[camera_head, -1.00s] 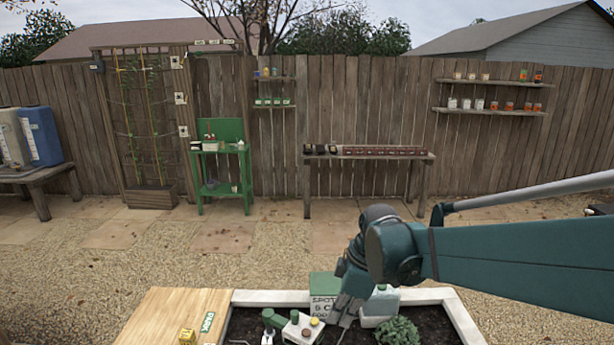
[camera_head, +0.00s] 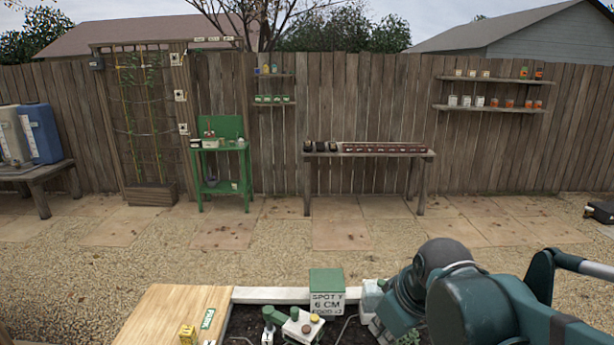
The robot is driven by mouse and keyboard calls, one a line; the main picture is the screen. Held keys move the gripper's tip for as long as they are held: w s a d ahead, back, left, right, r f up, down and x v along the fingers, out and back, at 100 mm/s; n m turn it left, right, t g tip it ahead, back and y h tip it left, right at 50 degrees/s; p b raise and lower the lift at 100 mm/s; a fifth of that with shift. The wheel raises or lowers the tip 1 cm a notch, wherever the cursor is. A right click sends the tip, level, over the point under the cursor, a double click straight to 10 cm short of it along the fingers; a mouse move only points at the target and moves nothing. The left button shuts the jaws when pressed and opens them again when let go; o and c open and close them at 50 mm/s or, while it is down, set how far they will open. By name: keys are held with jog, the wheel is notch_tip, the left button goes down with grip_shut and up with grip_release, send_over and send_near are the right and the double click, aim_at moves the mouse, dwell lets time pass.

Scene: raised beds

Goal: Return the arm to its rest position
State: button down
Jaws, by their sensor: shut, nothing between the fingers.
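My gripper (camera_head: 382,328) is in the lower right of the head view, at the end of my teal and grey arm. It points down and to the left over the raised bed. Its fingers are shut and hold nothing. It hides part of a pale green container (camera_head: 369,297) and most of a leafy plant in the bed.
The raised bed (camera_head: 272,295) has a white rim and dark soil. A green-topped box marked "SPOT" (camera_head: 326,303) stands near my gripper. A wooden board (camera_head: 165,310) with a small yellow item (camera_head: 187,334) is at left. Gravel beyond is mostly clear.

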jog(key=s+d+m+t+h, duration=0.1)
jog(key=s+d+m+t, duration=0.1)
jog(key=s+d+m, duration=0.3)
jog(key=shift+s+f+m+t, duration=0.25)
jog(key=shift+s+m, duration=0.65)
jog(key=shift+s, duration=0.45)
